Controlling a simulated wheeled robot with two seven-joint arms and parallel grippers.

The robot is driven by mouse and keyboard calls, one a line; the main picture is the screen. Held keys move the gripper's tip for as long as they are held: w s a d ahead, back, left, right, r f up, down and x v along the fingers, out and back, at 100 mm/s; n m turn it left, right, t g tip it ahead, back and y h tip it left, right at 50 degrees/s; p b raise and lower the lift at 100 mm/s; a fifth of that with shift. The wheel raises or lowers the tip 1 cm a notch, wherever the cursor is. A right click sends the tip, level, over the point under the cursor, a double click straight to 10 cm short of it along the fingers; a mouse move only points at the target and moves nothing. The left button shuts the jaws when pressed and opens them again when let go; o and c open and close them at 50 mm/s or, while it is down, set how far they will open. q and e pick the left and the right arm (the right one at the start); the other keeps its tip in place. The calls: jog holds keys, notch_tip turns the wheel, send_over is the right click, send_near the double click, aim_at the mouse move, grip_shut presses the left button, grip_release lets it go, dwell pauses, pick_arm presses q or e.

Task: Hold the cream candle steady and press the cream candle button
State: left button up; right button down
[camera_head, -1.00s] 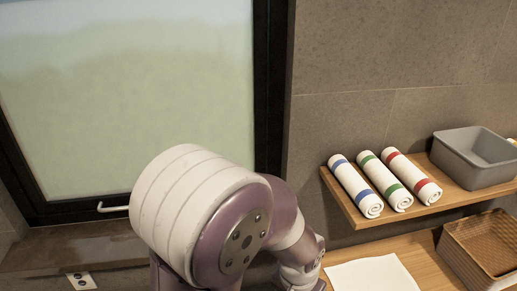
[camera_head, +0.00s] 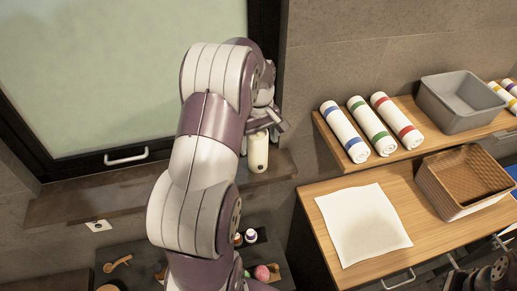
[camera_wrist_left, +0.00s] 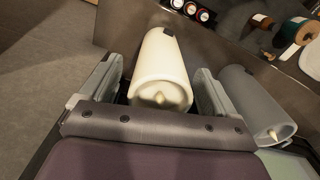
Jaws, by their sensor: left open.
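The cream candle (camera_head: 258,153) stands on the window ledge in the head view, below my left gripper (camera_head: 266,124). In the left wrist view the cream candle (camera_wrist_left: 164,60) lies between the two open fingers of my left gripper (camera_wrist_left: 155,82). A flame-shaped tip shows at its near end. A small dark patch shows near its far end; I cannot tell whether this is the button. Narrow gaps seem to show beside the candle, so I cannot confirm contact. A grey candle (camera_wrist_left: 255,100) is just outside the right finger.
The window ledge (camera_head: 100,200) runs left beside the window. Rolled towels (camera_head: 372,131) and a grey bin (camera_head: 460,102) sit on the right shelf. Below are a white cloth (camera_head: 362,226) and a woven basket (camera_head: 440,190). Small bottles (camera_head: 250,236) stand on the lower dark surface.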

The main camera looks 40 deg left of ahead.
aim_at(261, 168)
pick_arm(q)
jog(key=shift+d+f+p, duration=0.4)
jog(key=shift+f+p, duration=0.05)
jog(key=shift+f, duration=0.25)
jog(key=shift+s+a+f, duration=0.1)
jog(key=shift+a+f, duration=0.1)
jog(key=shift+f, duration=0.15)
jog(key=shift+a+f, duration=0.2)
jog(key=shift+a, duration=0.2)
jog(key=shift+d+r, duration=0.1)
jog(key=shift+d, duration=0.25)
jog(key=c, duration=1.2)
jog(key=shift+a, duration=0.15)
dwell(0.4)
